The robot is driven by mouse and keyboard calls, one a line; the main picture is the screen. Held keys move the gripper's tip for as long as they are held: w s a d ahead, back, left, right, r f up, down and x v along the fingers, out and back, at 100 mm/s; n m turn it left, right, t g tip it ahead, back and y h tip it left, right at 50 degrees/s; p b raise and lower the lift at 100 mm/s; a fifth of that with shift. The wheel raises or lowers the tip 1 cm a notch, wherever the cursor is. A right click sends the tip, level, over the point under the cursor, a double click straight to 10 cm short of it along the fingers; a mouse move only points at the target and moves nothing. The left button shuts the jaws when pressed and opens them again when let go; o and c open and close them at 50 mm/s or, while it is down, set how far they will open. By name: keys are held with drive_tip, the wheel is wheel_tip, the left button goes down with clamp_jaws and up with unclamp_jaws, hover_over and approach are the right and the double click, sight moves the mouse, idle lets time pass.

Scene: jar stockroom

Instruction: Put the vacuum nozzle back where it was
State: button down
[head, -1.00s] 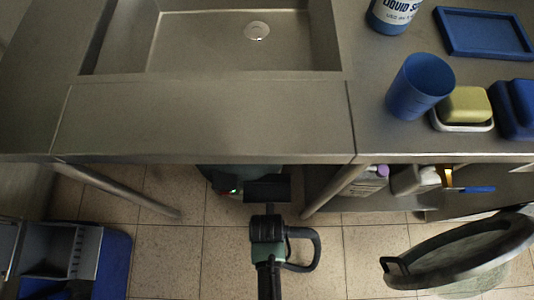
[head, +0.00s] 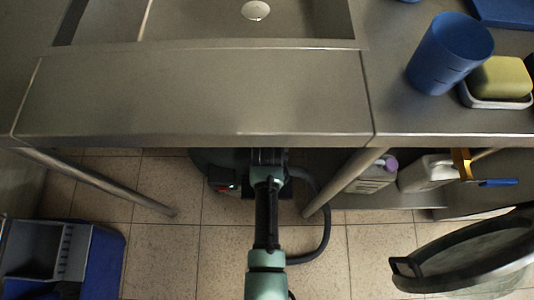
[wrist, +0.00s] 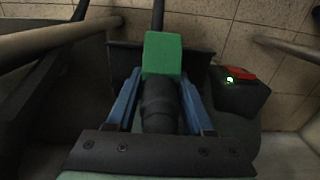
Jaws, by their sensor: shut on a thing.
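The vacuum nozzle, with a green block (wrist: 163,54) and a ribbed black neck, is between the two blue fingers of my gripper (wrist: 160,90) in the wrist view. My gripper is shut on it. A wide dark plate shows behind the green block. In the head view my arm reaches under the sink counter, and the counter edge hides the far end of the nozzle. The dark vacuum body (head: 212,165) stands under the counter, just left of the gripper. Its red switch (wrist: 241,73) and a lit green lamp show at the right in the wrist view. I cannot tell whether nozzle and vacuum touch.
A black hose (head: 322,228) loops right of my arm. Metal legs (head: 100,182) flank the opening under the counter (head: 200,95). Bottles (head: 375,178) stand on the low shelf to the right. A grey-blue bucket (head: 70,250) and a round bin (head: 465,258) stand on the tiled floor.

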drive_tip(key=shift+f, duration=0.35)
drive_tip(key=shift+c, duration=1.4)
unclamp_jaws()
wheel_tip(320, 180, up, 12)
drive_tip(key=p, duration=0.5)
drive_tip(key=shift+r+p, duration=0.1)
drive_tip(key=shift+p, duration=0.25)
